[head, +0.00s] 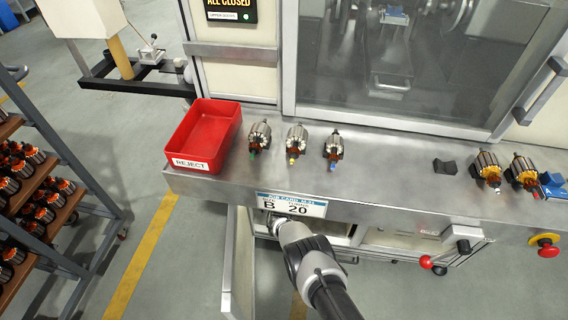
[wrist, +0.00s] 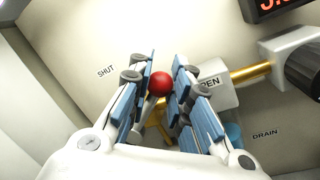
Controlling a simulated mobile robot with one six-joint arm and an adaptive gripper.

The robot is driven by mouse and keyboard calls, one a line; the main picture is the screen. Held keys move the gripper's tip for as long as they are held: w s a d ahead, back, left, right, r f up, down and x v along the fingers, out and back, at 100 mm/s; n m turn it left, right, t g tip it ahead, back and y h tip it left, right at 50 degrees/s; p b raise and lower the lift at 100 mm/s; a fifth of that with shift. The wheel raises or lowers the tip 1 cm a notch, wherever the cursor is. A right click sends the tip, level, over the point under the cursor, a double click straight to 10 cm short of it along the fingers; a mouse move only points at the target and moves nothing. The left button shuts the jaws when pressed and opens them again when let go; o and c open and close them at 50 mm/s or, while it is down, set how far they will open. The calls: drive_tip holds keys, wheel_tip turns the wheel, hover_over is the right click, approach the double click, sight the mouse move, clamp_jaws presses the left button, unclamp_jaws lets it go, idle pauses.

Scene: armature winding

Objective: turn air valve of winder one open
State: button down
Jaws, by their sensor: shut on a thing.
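In the wrist view, my gripper (wrist: 165,62) has its blue-padded fingers closed around the red ball knob (wrist: 160,84) of the air valve's lever. Little of the lever below the knob shows between the fingers. The knob is between the word SHUT (wrist: 106,71) on the left and the partly covered word OPEN (wrist: 210,82) on the right. A brass pipe (wrist: 250,75) runs right from a pale block. In the head view, my arm reaches under the bench front, and the gripper and valve are hidden there.
An open cabinet door (head: 238,270) stands just left of my arm. The bench (head: 390,165) overhangs above, with a red REJECT bin (head: 207,135) and several armatures. Red knobs (head: 426,262) are at the right. A rack (head: 45,200) stands left. A DRAIN label (wrist: 265,134) is near the gripper.

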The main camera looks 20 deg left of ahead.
idle(0.4)
drive_tip(key=c, duration=1.4)
unclamp_jaws()
drive_tip(key=shift+d, duration=0.1)
drive_tip(key=shift+v, duration=4)
